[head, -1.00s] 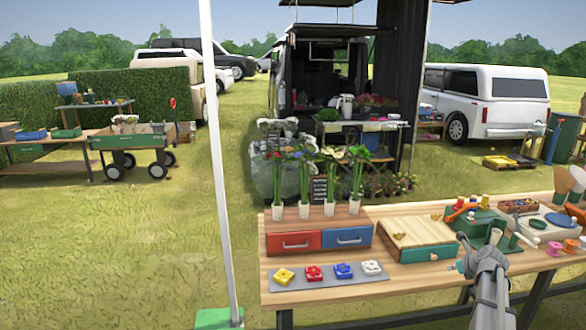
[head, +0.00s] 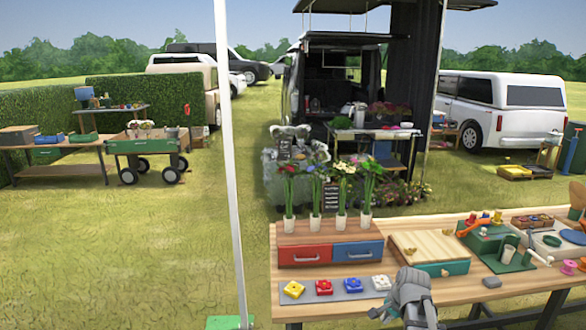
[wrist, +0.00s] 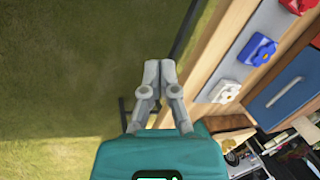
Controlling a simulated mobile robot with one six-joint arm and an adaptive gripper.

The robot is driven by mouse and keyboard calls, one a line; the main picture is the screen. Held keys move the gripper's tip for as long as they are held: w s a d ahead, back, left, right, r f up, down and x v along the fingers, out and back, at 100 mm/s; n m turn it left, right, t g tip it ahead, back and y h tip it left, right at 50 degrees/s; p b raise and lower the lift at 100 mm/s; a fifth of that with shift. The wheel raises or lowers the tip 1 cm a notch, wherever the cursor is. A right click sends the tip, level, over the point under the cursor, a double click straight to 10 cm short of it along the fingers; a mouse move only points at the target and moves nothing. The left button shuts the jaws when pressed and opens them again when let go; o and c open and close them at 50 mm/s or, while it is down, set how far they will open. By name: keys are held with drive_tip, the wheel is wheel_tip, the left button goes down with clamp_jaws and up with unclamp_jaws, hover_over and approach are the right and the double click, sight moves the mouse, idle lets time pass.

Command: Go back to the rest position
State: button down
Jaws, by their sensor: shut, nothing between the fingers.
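My gripper (head: 388,311) is at the front edge of the wooden table (head: 471,281) in the head view, low and right of the white flower block. In the wrist view my gripper (wrist: 158,68) has its two grey fingers together with nothing between them. It points over grass, beside the table edge (wrist: 205,62). It appears apart from the things on the table.
A row of yellow (head: 293,289), red (head: 324,287), blue (head: 353,286) and white (head: 382,283) flower blocks lies near the front edge. Behind are red (head: 304,254) and blue (head: 358,250) drawers and several potted flowers. A white pole (head: 231,150) stands left. Grass (head: 120,250) is open.

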drive_tip(key=s+a+r+n+g+h+p, duration=0.1)
drive_tip(key=s+a+n+g+p, duration=0.1)
drive_tip(key=s+a+n, duration=0.8)
drive_tip(key=shift+s+a+r+n+g+h, duration=0.15)
drive_tip(key=shift+s+r+n+g+h, duration=0.2)
drive_tip(key=shift+s+n, duration=0.6)
drive_tip(key=shift+w+f, duration=0.1)
drive_tip(key=shift+w, duration=0.05)
